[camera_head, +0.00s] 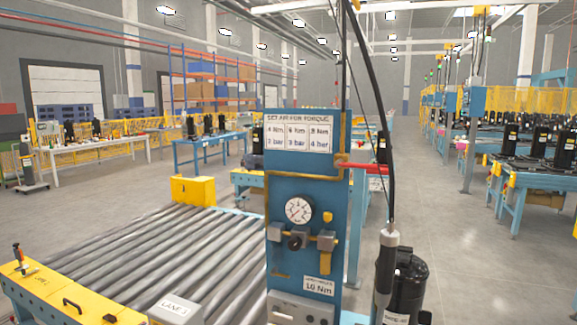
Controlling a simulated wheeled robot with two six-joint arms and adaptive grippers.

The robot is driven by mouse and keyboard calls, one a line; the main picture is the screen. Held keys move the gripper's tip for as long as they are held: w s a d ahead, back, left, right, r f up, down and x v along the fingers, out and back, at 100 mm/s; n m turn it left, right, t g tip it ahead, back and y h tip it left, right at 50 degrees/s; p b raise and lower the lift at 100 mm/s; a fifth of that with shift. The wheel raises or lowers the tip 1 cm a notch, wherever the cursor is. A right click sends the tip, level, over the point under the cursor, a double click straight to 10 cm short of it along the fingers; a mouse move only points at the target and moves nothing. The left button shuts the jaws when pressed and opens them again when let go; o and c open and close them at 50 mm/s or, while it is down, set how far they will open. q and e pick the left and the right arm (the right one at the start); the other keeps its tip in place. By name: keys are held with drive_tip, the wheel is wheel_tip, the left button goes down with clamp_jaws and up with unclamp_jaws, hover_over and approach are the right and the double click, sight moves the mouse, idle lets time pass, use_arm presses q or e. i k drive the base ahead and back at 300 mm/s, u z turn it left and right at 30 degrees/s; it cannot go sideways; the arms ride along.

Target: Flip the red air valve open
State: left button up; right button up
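The red air valve lever (366,167) sticks out to the right from the upper right edge of the blue panel (285,190). It lies roughly level, beside a brass-coloured pipe (337,158) that runs across the panel below the torque chart. A round pressure gauge (299,210) with a white face is on the panel below, with a dark knob (297,240) under it. The gauge needle is too small to read surely. Neither of my grippers is in view.
A black hose (385,130) hangs just right of the lever, down to a grey tool (386,265). A black compressor (408,285) stands at the lower right. A roller conveyor (150,255) fills the lower left. Open floor lies to the right.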

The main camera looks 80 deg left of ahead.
sight(340, 162)
drive_tip(key=u, duration=3.1)
drive_tip(key=i, duration=0.5)
drive_tip(key=z, duration=2.45)
